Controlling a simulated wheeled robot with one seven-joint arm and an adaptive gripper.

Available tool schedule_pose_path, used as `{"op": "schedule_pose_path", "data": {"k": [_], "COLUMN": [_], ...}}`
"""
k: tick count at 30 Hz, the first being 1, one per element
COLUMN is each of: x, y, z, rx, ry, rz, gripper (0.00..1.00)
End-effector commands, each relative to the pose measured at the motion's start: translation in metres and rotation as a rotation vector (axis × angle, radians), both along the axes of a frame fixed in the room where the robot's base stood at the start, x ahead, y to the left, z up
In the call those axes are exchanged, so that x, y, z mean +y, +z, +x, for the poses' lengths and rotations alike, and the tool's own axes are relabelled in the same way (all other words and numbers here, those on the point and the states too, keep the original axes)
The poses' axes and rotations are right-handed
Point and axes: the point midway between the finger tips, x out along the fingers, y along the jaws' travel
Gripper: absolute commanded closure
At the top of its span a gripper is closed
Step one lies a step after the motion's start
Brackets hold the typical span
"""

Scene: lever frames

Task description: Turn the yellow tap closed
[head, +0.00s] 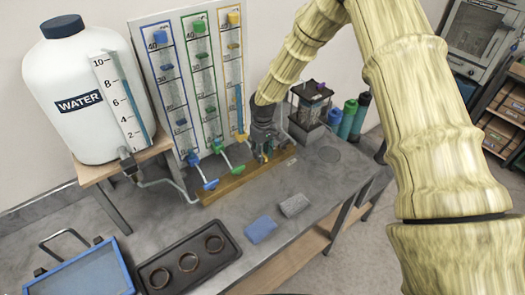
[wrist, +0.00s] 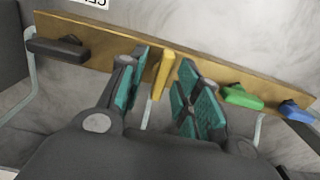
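The yellow tap (wrist: 163,74) shows in the wrist view as a flat lever on a wooden board (wrist: 100,37). My gripper (wrist: 164,63) is open, with one teal-padded finger on each side of the lever. Gaps show between the lever and both fingers, so it is not gripped. In the head view my gripper (head: 264,152) is down at the wooden board (head: 215,190), in front of the gauge panel. There it hides most of the yellow tap.
The green tap (wrist: 243,97) and blue tap (wrist: 297,112) are right of my gripper in the wrist view; a black tap (wrist: 58,47) is left.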

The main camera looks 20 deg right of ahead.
Motion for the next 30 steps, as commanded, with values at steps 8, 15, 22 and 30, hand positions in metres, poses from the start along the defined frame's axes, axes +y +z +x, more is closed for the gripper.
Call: {"op": "schedule_pose_path", "data": {"k": [8,15,22,30], "x": [0.001,-0.001,-0.002,-0.002], "y": [-0.006,-0.008,-0.008,-0.008], "z": [0.009,0.011,0.010,0.011], "rx": [0.008,0.010,0.011,0.011], "ry": [0.000,-0.002,-0.003,-0.028], "rz": [-0.001,-0.001,-0.001,-0.003], "gripper": [0.71,1.00,1.00,1.00]}}
